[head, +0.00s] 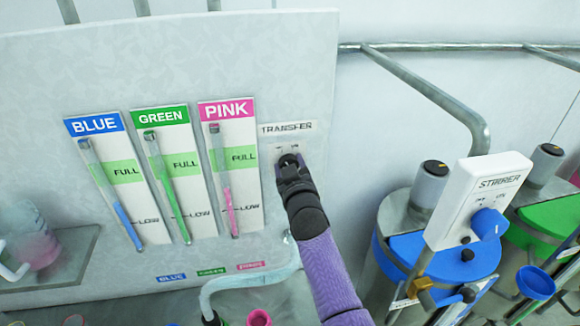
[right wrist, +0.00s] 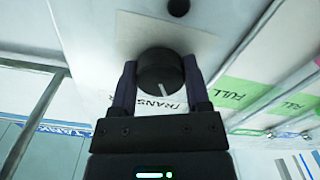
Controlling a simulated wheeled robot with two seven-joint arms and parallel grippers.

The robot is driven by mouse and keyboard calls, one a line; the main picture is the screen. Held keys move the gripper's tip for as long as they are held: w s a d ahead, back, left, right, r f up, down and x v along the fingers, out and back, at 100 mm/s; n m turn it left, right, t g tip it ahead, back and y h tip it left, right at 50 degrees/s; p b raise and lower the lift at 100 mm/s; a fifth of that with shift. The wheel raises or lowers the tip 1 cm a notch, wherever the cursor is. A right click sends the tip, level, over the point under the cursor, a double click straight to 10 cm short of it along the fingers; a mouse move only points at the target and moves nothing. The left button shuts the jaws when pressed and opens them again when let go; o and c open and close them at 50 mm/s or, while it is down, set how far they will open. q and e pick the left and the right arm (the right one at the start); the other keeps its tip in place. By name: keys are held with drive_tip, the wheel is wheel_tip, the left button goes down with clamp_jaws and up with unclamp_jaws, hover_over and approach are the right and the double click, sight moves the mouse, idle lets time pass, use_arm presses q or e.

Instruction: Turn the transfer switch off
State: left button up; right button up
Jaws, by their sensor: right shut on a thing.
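The transfer switch is a round black knob with a white pointer line, seen in the right wrist view (right wrist: 160,72). It sits on a pale plate (head: 287,128) labelled TRANSFER on the upright panel. My right gripper (head: 290,162) reaches the plate from below and covers most of the knob in the head view. In the right wrist view its two fingers stand on either side of the knob, shut on it. The pointer line runs toward the lettering, slightly slanted. The position marks on the plate are mostly too small or hidden to read. My left gripper is not in view.
Left of the plate are BLUE (head: 118,185), GREEN (head: 178,175) and PINK (head: 232,170) level gauges. A white STIRRER box (head: 475,200) with a blue knob stands at right over a blue-lidded drum (head: 440,258). A grey hose (head: 240,282) curves below the panel.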

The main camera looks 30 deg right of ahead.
drive_tip(key=o, duration=1.3)
drive_tip(key=v, duration=1)
drive_tip(key=shift+f, duration=0.1)
